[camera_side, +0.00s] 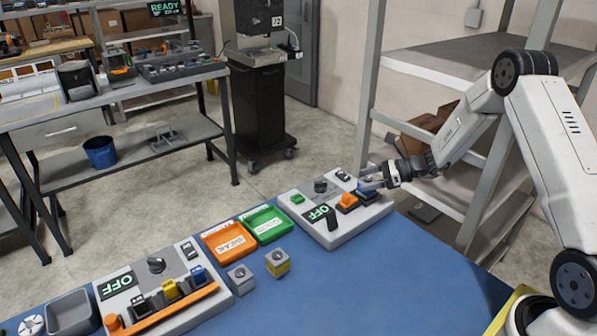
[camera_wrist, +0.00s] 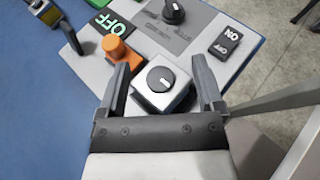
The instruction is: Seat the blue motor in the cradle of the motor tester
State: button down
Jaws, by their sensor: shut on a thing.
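The blue motor (camera_side: 367,192) is between the fingers of my gripper (camera_side: 374,181), low over the right end of a light grey device, which I take for the motor tester (camera_side: 331,239). In the wrist view my gripper (camera_wrist: 162,85) has one finger on each side of a grey block with a round black dial on top (camera_wrist: 161,79); no blue shows there. An orange knob (camera_side: 347,202) stands just left of the motor. The tester's display (camera_side: 321,213) reads OFF. The cradle is hidden, and I cannot tell whether the motor rests in it.
Orange (camera_side: 229,240) and green (camera_side: 265,223) trays lie left of the tester. A grey block (camera_side: 240,279) and a yellow-banded block (camera_side: 277,263) stand on the blue mat before them. Another device (camera_side: 184,317) is further left. A shelf post (camera_side: 369,85) rises behind my gripper.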

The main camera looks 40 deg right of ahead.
jog(key=shift+f, duration=0.2)
dwell(0.4)
grip_release()
jog(key=shift+r, duration=0.15)
jog(key=shift+r, duration=3.35)
